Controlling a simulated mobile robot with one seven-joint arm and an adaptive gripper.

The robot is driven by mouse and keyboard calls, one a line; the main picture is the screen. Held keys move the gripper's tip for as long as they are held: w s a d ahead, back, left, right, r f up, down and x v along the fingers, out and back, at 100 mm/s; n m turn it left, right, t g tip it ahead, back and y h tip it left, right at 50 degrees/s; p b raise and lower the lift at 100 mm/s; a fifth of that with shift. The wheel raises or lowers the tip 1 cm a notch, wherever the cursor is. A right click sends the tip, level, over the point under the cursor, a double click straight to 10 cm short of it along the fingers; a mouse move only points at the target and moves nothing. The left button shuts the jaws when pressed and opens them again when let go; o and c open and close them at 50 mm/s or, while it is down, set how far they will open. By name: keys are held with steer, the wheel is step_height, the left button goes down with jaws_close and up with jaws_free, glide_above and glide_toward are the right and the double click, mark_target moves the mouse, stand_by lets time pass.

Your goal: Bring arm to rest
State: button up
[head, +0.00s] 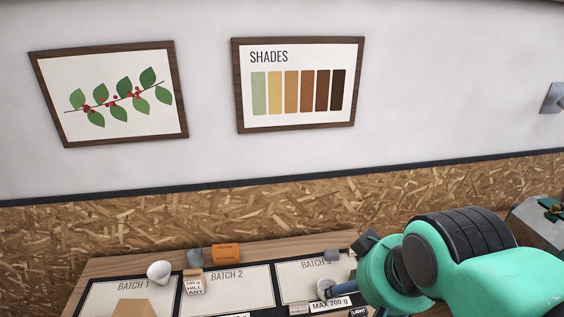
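My arm, green with black bands, reaches in from the lower right of the head view. Its end is over the right side of the table, near the panel marked Batch 3 (290,275). A dark grey piece at the arm's end, perhaps part of my gripper (366,243), shows beside the green wrist. The fingers are not clearly seen, so I cannot tell whether they are open, shut or holding something. A small grey round thing with a bluish handle (327,289) shows just left of the wrist; I cannot tell whether my gripper touches it.
The wooden table (120,265) carries panels marked Batch 1 and Batch 2 (235,287). A white cup (159,272), an orange block (226,253), a grey block (195,258) and small labels are on it. Behind is a wall with two framed pictures (298,85).

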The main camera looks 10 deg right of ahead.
step_height(320, 180, down, 7)
steer(key=b, duration=0.6)
stand_by(1.0)
